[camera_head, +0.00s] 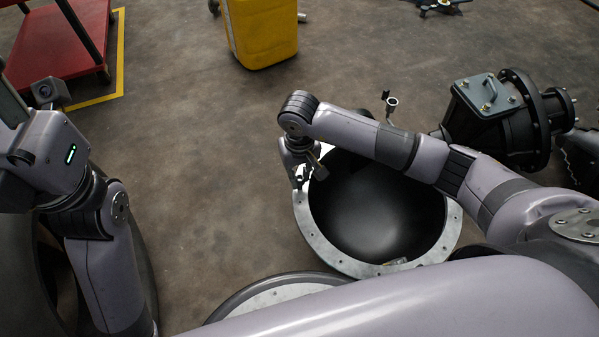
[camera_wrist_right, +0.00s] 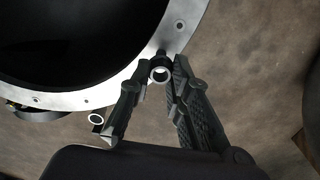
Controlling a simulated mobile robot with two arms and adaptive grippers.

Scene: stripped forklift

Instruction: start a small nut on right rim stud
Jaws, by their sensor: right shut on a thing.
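A black bowl-shaped part with a pale metal rim (camera_head: 447,235) lies mid-floor in the head view. The rim crosses the upper left of the right wrist view (camera_wrist_right: 119,84). My right gripper (camera_head: 303,178) is at the rim's left edge. In the right wrist view its fingers (camera_wrist_right: 158,78) are closed on a small ring-like nut (camera_wrist_right: 160,74). A short dark piece, perhaps the rim stud (camera_wrist_right: 161,57), shows just past the nut at the rim's edge. I cannot tell whether nut and stud are engaged. My left gripper is not visible; only its arm and wrist show.
A dark flanged housing (camera_head: 495,115) stands at the right. A yellow container (camera_head: 262,35) and red cart (camera_head: 60,45) stand behind. A round disc (camera_head: 275,297) lies in front. Floor left of the bowl is clear.

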